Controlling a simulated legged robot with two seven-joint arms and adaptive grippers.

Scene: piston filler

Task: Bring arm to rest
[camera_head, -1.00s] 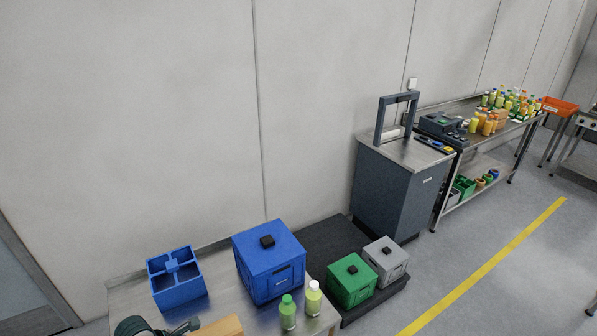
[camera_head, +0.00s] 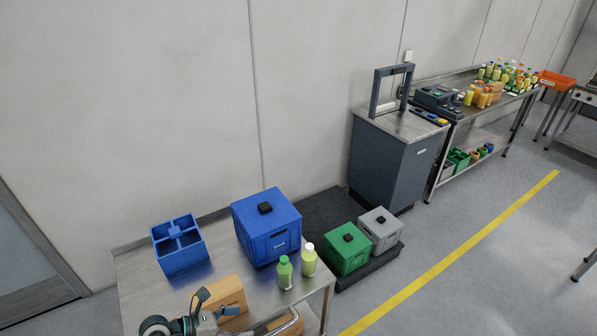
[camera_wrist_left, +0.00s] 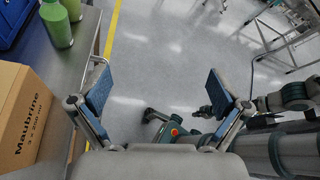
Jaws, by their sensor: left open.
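My left gripper (camera_head: 212,308) is at the bottom edge of the head view, over the front part of the near steel table (camera_head: 135,285). I cannot make out my right gripper in either view.
A blue divided carrier (camera_head: 180,258), a blue lidded box (camera_head: 268,240), a green-capped bottle (camera_head: 285,273) and a white-capped bottle (camera_head: 309,262) stand on the table. Green (camera_head: 345,258) and grey (camera_head: 380,238) boxes sit on a low dark platform.

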